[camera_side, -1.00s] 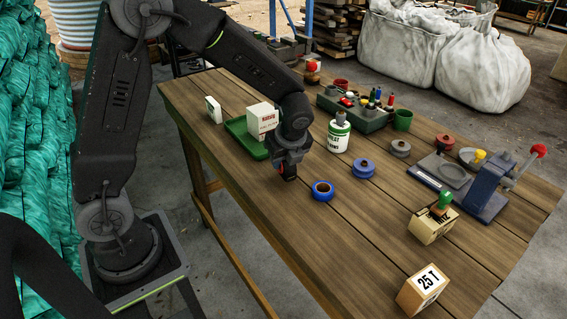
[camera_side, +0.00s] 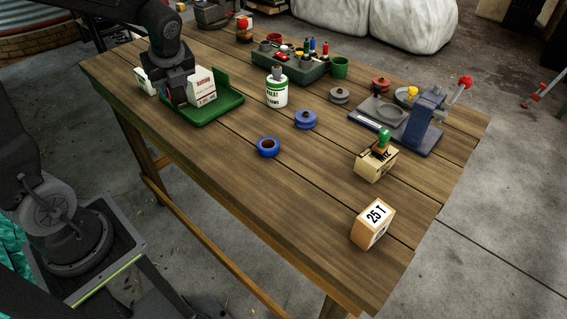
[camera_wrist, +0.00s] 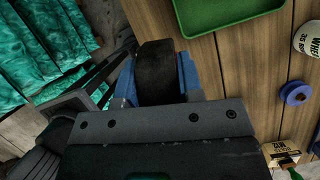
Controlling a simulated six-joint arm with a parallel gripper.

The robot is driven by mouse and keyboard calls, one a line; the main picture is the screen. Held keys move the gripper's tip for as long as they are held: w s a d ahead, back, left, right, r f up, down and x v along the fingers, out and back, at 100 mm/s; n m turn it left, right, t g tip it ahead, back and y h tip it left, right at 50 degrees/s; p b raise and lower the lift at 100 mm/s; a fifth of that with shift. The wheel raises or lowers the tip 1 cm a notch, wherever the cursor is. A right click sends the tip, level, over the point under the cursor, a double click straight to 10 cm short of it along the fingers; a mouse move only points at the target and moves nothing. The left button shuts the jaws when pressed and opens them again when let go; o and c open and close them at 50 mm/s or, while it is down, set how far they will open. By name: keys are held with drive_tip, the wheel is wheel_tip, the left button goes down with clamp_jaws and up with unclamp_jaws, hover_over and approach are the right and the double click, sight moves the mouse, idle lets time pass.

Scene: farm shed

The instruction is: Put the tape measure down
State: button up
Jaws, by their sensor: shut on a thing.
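My gripper (camera_side: 177,84) hangs at the far left part of the workbench, in front of the left end of the green tray (camera_side: 222,108). In the wrist view its two blue fingers (camera_wrist: 158,78) are shut on the tape measure, a dark block (camera_wrist: 157,62) held between them. The wrist view shows the tray (camera_wrist: 215,20) to the upper right of the held tape measure, apart from it. In the side view the tape measure is mostly hidden by my gripper, and its height above the wood is hard to tell.
A white box (camera_side: 201,88) stands in the tray, and another pale box (camera_side: 146,82) is left of my gripper. The bench's front middle (camera_side: 215,150) is clear.

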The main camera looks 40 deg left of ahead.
drive_tip(key=w+d+m+t+h, duration=0.2)
drive_tip(key=w+d+m, duration=0.2)
drive_tip(key=d+m, duration=0.6)
drive_tip(key=w+d+m+t+h, duration=0.25)
drive_tip(key=d+m, duration=0.25)
drive_tip(key=d, duration=0.9)
drive_tip(key=shift+m+g, duration=0.3)
drive_tip(key=shift+g, duration=0.15)
drive_tip(key=d+f, duration=0.2)
drive_tip(key=d, duration=0.1)
drive_tip(key=d+f, duration=0.2)
drive_tip(key=d, duration=0.2)
drive_tip(key=d+f, duration=0.2)
drive_tip(key=d, duration=0.2)
drive_tip(key=shift+w+d+f, duration=0.1)
drive_tip(key=shift+w+f, duration=0.1)
drive_tip(key=shift+d+f, duration=0.1)
drive_tip(key=shift+d, duration=0.1)
drive_tip(key=shift+f, duration=2)
drive_tip(key=o, duration=1.1)
drive_tip(key=shift+f, duration=0.15)
drive_tip(key=shift+c, duration=0.2)
